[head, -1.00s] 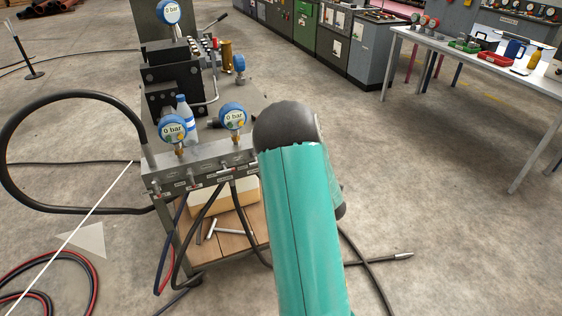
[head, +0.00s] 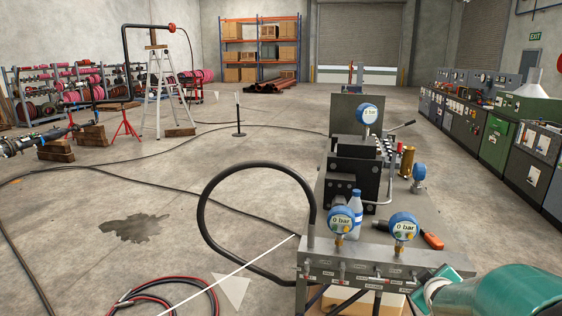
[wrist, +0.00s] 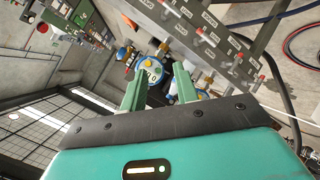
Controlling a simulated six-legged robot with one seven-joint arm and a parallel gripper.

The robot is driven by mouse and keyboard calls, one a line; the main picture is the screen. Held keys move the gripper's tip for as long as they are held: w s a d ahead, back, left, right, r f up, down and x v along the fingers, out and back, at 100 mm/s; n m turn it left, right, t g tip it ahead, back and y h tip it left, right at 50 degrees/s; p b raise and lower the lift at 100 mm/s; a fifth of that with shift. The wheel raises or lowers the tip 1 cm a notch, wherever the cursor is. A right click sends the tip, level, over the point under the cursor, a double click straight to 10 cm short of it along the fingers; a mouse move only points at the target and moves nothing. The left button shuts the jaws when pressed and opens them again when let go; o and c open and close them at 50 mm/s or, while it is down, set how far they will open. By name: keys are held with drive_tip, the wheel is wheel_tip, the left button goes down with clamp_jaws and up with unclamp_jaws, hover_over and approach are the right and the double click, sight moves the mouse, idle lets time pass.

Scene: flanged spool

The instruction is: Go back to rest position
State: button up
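My gripper (wrist: 158,86) shows in the wrist view with its two green fingers apart and nothing held between them. A blue-rimmed pressure gauge (wrist: 151,73) appears behind the gap, and I cannot tell how far away it is. In the head view my teal arm reaches in from the lower right corner, beside the right end of the valve manifold (head: 345,262). The fingertips are not clear in that view. The left gauge (head: 341,220) and right gauge (head: 403,227) on the manifold both read 0 bar.
The manifold sits on the hydraulic cart, with a bottle (head: 356,212) and an orange-handled tool (head: 432,240) behind it. A black hose (head: 205,205) loops out left. Red and black hoses (head: 150,292) lie on the floor. Cabinets (head: 497,140) line the right; open floor lies left.

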drive_tip(key=s+a+r+m+g+y, duration=0.2)
drive_tip(key=s+a+r, duration=0.1)
drive_tip(key=s+a, duration=0.8)
drive_tip(key=s+a+r+m+g+y, duration=0.2)
drive_tip(key=s+a+r+m+g, duration=0.1)
drive_tip(key=s+a, duration=0.8)
drive_tip(key=shift+s+a+r+m+y, duration=0.3)
drive_tip(key=shift+a+r, duration=0.4)
drive_tip(key=shift+a, duration=0.35)
